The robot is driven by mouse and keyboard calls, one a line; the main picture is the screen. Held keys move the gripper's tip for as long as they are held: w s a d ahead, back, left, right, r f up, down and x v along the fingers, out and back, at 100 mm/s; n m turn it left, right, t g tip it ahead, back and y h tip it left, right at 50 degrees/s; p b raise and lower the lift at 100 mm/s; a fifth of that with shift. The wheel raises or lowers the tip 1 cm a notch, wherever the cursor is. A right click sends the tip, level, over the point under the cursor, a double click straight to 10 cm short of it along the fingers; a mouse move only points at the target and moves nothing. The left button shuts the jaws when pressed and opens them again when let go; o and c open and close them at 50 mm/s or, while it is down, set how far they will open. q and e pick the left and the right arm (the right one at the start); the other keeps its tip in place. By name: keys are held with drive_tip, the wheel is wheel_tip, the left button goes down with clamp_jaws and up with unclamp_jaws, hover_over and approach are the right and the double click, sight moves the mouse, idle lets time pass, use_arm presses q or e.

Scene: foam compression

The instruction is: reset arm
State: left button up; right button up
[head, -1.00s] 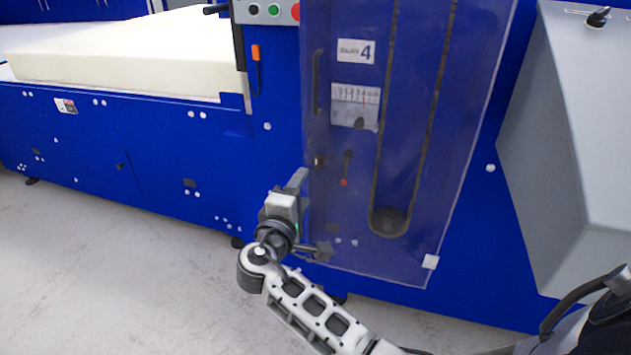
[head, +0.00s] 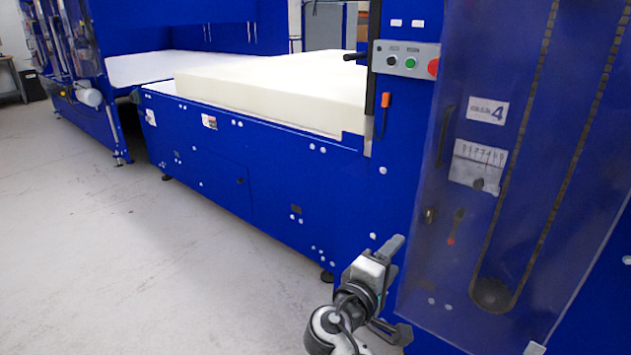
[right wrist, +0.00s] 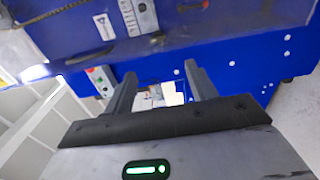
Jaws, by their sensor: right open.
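My right gripper (head: 398,290) is at the lower right of the head view, in front of the blue machine (head: 270,195). It looks empty. In the right wrist view its two fingers (right wrist: 160,88) stand well apart, with the blue machine beyond them. Between the fingers a small bright patch shows, too small to make out. The right forearm is mostly cut off by the lower edge of the head view. My left gripper is in neither view.
A cream foam block (head: 270,85) lies on the machine's bed. A control panel (head: 406,60) with green and red buttons is at its corner. A clear cover (head: 540,170) over a belt stands right of my gripper. The grey floor (head: 130,260) at left is clear.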

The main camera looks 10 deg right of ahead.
drive_tip(key=s+a+f+g+y+p, duration=0.1)
drive_tip(key=s+a+f+y, duration=0.1)
drive_tip(key=s+f+y, duration=0.4)
drive_tip(key=s+a+f+y+p, duration=0.1)
drive_tip(key=s+f+y, duration=0.2)
drive_tip(key=f, duration=0.5)
drive_tip(key=s+a+m+y, duration=0.3)
drive_tip(key=s+y, duration=0.1)
drive_tip(key=s, duration=0.2)
drive_tip(key=s+a+r+m+y+p, duration=0.1)
drive_tip(key=s+a+m+y, duration=0.1)
drive_tip(key=s, duration=0.4)
drive_tip(key=shift+s+a+r+m+y, duration=0.2)
drive_tip(key=shift+a+m+y, duration=0.25)
drive_tip(key=shift+y, duration=0.45)
